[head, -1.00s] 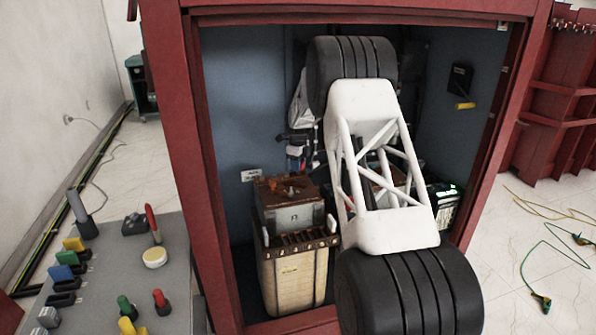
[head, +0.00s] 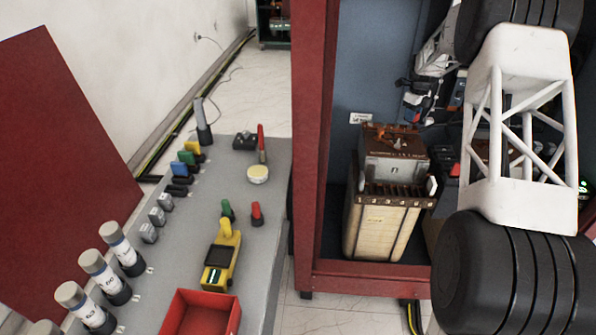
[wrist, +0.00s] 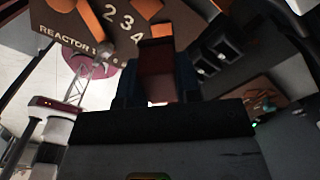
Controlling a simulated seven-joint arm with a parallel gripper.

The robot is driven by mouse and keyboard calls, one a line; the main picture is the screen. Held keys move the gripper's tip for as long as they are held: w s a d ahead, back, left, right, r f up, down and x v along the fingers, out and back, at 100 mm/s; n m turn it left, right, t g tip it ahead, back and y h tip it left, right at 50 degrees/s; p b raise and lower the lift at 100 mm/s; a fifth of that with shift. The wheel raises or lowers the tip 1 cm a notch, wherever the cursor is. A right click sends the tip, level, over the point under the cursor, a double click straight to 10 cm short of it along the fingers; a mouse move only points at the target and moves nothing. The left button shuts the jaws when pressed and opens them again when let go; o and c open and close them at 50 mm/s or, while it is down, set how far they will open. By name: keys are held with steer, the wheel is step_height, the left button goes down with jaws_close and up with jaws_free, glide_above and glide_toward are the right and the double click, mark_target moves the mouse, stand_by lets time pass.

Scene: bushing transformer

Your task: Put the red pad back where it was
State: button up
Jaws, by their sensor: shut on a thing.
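My gripper (wrist: 157,82) is shut on a dark red block (wrist: 156,72), which looks like the red pad, in the wrist view. The dark fingers stand on both sides of it, and its far end is in shadow. In the head view my gripper (head: 415,103) is inside the cabinet, above and behind the cream transformer with its brown top (head: 382,222). The pad cannot be made out clearly there. In the wrist view a brown plate (wrist: 85,22) marked "REACTOR" and numbers lies beyond the fingers. I cannot tell whether the pad touches it.
The red cabinet frame (head: 307,130) borders the transformer on the left. A grey table (head: 190,245) to the left holds colored plugs, grey-capped cylinders (head: 102,275), a yellow tool (head: 219,268) and a red tray (head: 180,312). Floor shows between table and cabinet.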

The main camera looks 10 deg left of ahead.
steer(key=shift+s+a+r+n, duration=0.5)
steer(key=shift+a+r+n, duration=0.15)
steer(key=shift+n, duration=0.35)
steer(key=s+a+r+n, duration=0.6)
steer(key=s+a+r, duration=0.1)
steer(key=s+a, duration=0.55)
steer(key=s+a+r+n, duration=0.6)
steer(key=s+a+r, duration=0.1)
steer(key=s+a, duration=0.55)
steer(key=s+a+r+n, duration=0.6)
steer(key=s+a+r, duration=0.2)
steer(key=s+a, duration=0.45)
steer(key=w+a+f+m, duration=0.2)
steer(key=a+f+m, duration=0.3)
steer(key=a+f, duration=0.3)
steer(key=w+a+f+m, duration=0.2)
steer(key=a+f+m, duration=0.4)
steer(key=f, duration=1.1)
steer(key=shift+a+f, duration=0.15)
steer(key=shift+a, duration=1.05)
